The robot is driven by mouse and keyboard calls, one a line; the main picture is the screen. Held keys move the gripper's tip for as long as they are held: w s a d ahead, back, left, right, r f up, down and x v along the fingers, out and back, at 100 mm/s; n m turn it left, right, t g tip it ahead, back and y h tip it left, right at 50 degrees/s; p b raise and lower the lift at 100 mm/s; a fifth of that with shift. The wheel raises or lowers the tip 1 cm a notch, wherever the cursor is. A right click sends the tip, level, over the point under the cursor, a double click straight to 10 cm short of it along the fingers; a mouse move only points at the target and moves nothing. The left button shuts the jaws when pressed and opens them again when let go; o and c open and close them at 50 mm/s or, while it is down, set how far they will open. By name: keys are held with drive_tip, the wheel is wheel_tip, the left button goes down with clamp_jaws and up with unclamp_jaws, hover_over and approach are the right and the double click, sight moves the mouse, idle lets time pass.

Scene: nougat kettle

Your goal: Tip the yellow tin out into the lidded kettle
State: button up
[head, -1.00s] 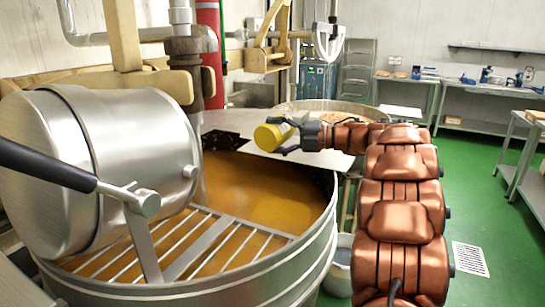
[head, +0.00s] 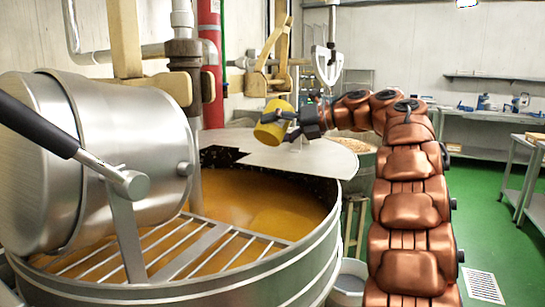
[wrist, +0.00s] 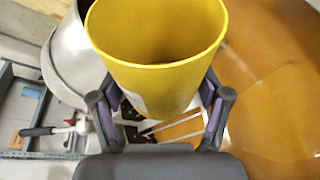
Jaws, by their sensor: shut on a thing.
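The yellow tin (head: 273,118) is held up in the air, somewhat tilted in the head view. My gripper (head: 288,121) is shut around its side. In the wrist view the tin (wrist: 165,70) shows its open mouth at the top, between the two fingers of my gripper (wrist: 160,108). I cannot tell what it holds. The big steel kettle (head: 318,245) contains an amber mass (head: 262,198). A flat grey lid (head: 318,158) covers its back part. The tin appears above this lid in the head view. The amber mass fills the right of the wrist view (wrist: 275,100).
A bar grate (head: 165,250) covers the kettle's front. A steel drum with a black handle (head: 130,150) stands over its left side. A pipe (head: 186,60) and wooden arm rise behind. Another round vessel (head: 352,146) is behind the lid. Green floor is open at right.

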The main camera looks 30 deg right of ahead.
drive_tip(key=shift+r+n+h+b, duration=0.25)
drive_tip(key=shift+n+h+b, duration=0.2)
drive_tip(key=shift+n+b, duration=0.25)
drive_tip(key=shift+r+n+h+b, duration=0.2)
drive_tip(key=shift+n+h+b, duration=0.25)
drive_tip(key=shift+n+b, duration=0.25)
drive_tip(key=shift+r+n+t+h+b, duration=0.25)
drive_tip(key=shift+r+n+h, duration=0.3)
drive_tip(key=shift+n, duration=0.4)
drive_tip(key=shift+r+n+t+h+b, duration=0.3)
drive_tip(key=shift+n+h, duration=0.35)
drive_tip(key=shift+n, duration=0.3)
